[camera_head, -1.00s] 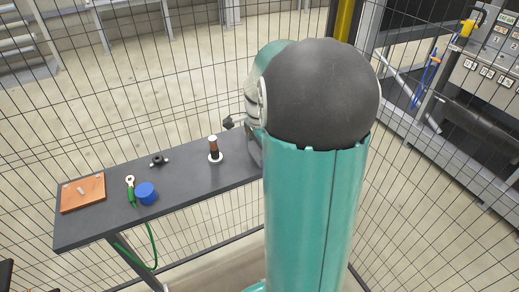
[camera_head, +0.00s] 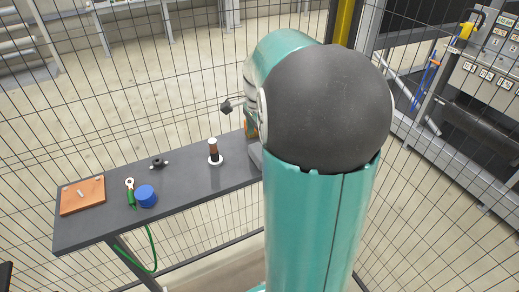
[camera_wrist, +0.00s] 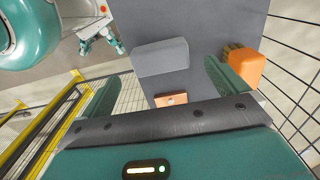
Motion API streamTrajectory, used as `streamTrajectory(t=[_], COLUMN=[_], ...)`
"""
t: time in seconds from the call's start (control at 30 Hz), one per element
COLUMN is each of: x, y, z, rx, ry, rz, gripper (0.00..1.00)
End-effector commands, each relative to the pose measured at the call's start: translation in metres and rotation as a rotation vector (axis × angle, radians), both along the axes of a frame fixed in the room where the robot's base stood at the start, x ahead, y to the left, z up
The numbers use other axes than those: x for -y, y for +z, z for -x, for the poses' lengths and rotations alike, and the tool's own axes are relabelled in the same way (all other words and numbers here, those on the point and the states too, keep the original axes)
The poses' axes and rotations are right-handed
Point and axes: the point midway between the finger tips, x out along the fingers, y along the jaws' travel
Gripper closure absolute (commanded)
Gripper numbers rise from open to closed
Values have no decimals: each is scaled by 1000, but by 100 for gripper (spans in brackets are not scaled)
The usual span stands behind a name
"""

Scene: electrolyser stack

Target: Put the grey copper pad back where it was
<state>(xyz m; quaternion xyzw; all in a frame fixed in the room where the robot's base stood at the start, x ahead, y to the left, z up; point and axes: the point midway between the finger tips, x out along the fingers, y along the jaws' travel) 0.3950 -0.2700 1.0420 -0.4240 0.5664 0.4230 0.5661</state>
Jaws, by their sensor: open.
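In the wrist view a plain grey block (camera_wrist: 162,57) lies on the dark table top, in the space between and beyond my fingers. I cannot tell for sure whether it is the grey copper pad. My gripper (camera_wrist: 165,88) is open, its two teal fingers wide apart with nothing held between them. An orange block with brown bristles (camera_wrist: 248,66) is at the right finger, partly behind it. A small copper-orange piece (camera_wrist: 171,99) shows just above my palm. In the head view my arm hides my gripper and most of the table's right end.
On the table (camera_head: 110,218) stand a copper board (camera_head: 83,194) with a small grey piece on it, a green-handled tool (camera_head: 130,191), a blue cylinder (camera_head: 147,196), a black clamp-like part (camera_head: 158,163) and a brown upright post (camera_head: 213,151). Wire mesh fencing surrounds the area.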

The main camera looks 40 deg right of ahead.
Motion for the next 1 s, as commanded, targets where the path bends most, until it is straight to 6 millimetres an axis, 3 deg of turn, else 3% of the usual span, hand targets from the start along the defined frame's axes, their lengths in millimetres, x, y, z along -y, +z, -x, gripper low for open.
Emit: streamTrajectory(t=[0.1,0.3,0.6,0.67,0.77,1.0], x=[0,0,-9,-23,-60,-165], y=[28,57,67,72,81,92], z=[-1,0,0,0,3,35], rx=[4,1,9,25,65,186], ry=[1,0,42,109,300,930], rz=[2,0,6,18,52,183], gripper=[2,2,2,2,2,2])
